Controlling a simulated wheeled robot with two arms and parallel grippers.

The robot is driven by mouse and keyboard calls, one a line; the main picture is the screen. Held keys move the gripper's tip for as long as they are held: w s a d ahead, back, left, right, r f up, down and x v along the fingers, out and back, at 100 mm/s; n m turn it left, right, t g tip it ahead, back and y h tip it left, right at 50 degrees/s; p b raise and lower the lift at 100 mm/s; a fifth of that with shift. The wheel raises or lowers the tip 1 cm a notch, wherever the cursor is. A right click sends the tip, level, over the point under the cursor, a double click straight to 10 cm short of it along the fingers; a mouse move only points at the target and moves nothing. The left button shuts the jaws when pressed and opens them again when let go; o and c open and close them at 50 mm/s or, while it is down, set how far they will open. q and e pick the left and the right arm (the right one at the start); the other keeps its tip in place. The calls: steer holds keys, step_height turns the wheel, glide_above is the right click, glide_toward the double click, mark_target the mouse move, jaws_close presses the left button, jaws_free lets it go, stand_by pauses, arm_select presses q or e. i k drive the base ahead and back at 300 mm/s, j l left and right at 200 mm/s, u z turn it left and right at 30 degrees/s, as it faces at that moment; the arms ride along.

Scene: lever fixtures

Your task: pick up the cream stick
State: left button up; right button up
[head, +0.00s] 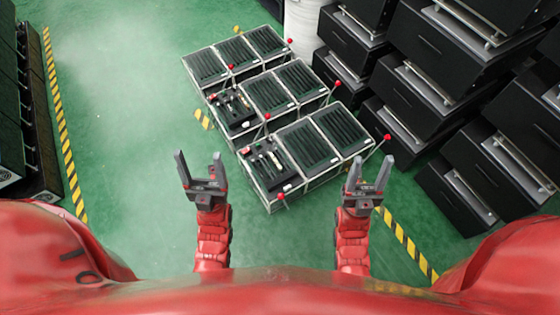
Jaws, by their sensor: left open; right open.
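I cannot make out a cream stick for certain in the head view. Three rows of dark ribbed boxes in pale frames stand on the floor: a back row (237,53), a middle row (266,93) and a front row (309,146). Thin levers with red ball knobs (387,137) rise at the row ends. Small, unclear items lie on the front-left panel (264,161) and the middle-left panel (233,106). My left gripper (199,160) is open and empty, left of the front row. My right gripper (369,163) is open and empty, near its right end.
Black drawer units (430,95) are stacked along the right. A dark rack (25,110) stands at the left edge. A white cylinder (305,25) is behind the boxes. The green floor (120,110) is clear on the left, with yellow-black floor stripes (62,125).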

mark_target(271, 156)
steer(key=i+j+z, duration=0.1)
steer(key=j+z, duration=0.15)
steer(key=i+j+z, duration=0.1)
steer(key=j+z, duration=0.25)
steer(key=z, duration=3.3)
steer(key=u, duration=0.45)
steer(key=l+u, duration=0.1)
steer(key=u, duration=0.4)
steer(key=k+u, duration=0.1)
steer(key=u, duration=0.35)
steer(key=k+u, duration=0.1)
steer(key=u, duration=0.85)
steer(key=k+u, duration=0.1)
steer(key=u, duration=1.1)
steer(key=i+l+u, duration=0.2)
steer(key=u, duration=0.15)
steer(key=i+l+u, duration=0.3)
